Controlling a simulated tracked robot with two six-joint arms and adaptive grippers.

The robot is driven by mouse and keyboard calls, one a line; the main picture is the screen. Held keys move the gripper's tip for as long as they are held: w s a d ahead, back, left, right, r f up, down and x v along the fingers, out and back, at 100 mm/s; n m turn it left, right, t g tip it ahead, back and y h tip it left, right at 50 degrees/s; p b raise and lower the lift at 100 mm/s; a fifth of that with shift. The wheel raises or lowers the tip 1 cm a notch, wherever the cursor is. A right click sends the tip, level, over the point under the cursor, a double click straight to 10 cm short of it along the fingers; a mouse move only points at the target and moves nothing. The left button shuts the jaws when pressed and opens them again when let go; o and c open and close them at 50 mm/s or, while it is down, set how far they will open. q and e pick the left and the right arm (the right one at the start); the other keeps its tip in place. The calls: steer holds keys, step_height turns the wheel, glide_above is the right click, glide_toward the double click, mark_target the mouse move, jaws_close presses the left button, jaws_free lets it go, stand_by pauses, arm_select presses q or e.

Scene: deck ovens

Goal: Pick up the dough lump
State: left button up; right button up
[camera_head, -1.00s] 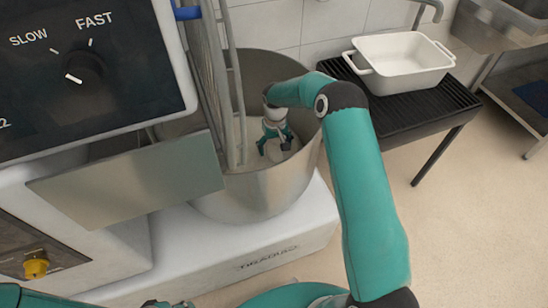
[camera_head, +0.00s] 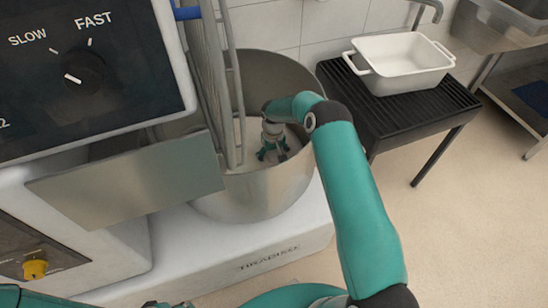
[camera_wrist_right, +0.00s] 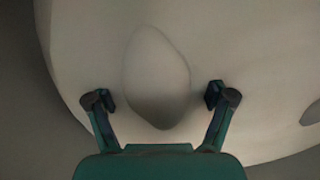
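The dough lump (camera_wrist_right: 157,80) is a pale, smooth oval in the right wrist view, on a larger pale mass of dough (camera_wrist_right: 235,60) in the bowl. My right gripper (camera_wrist_right: 158,98) is open, with one finger on each side of the lump's lower part and a gap on both sides. In the head view my right gripper (camera_head: 272,154) points down inside the steel mixer bowl (camera_head: 262,192); the lump cannot be made out there. My left gripper (camera_head: 165,304) seems to show only as a small dark part at the bottom edge.
The mixer's wire guard (camera_head: 222,85) stands upright at the left of the bowl, close to my right gripper. A metal plate (camera_head: 130,178) juts out in front. A white dish (camera_head: 400,62) stands on a black slatted stand (camera_head: 400,112) at the right.

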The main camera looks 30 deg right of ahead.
steer(key=c, duration=1.3)
steer(key=shift+o, duration=0.2)
steer(key=shift+r, duration=0.1)
